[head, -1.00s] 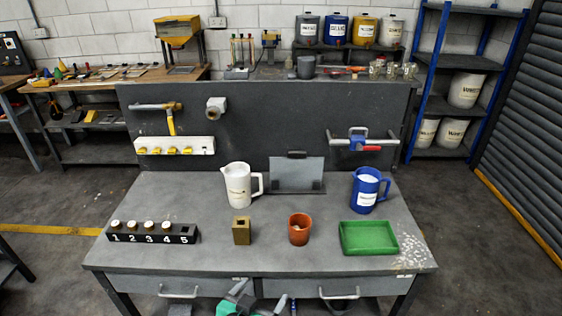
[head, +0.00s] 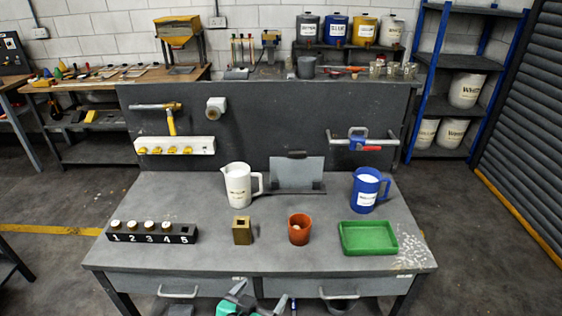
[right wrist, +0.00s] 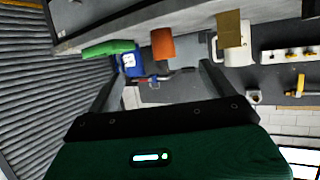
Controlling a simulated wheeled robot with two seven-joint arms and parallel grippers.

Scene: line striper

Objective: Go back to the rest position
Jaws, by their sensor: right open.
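My right gripper (right wrist: 156,78) is open and empty in the right wrist view. Its two dark fingers stand apart, with the bench things behind them upside down and out of reach. In the head view only small green and grey parts of my right gripper show at the bottom edge, in front of the bench drawers, and its fingertips are hard to make out there. The grey workbench (head: 200,265) lies beyond it. My left gripper does not show clearly in any view.
On the bench stand a numbered rack (head: 150,238), a white jug (head: 238,188), a brass block (head: 242,231), an orange cup (head: 299,230), a blue jug (head: 366,192) and a green tray (head: 368,238). Drawer handles (head: 179,293) stick out in front. Floor beside the bench is clear.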

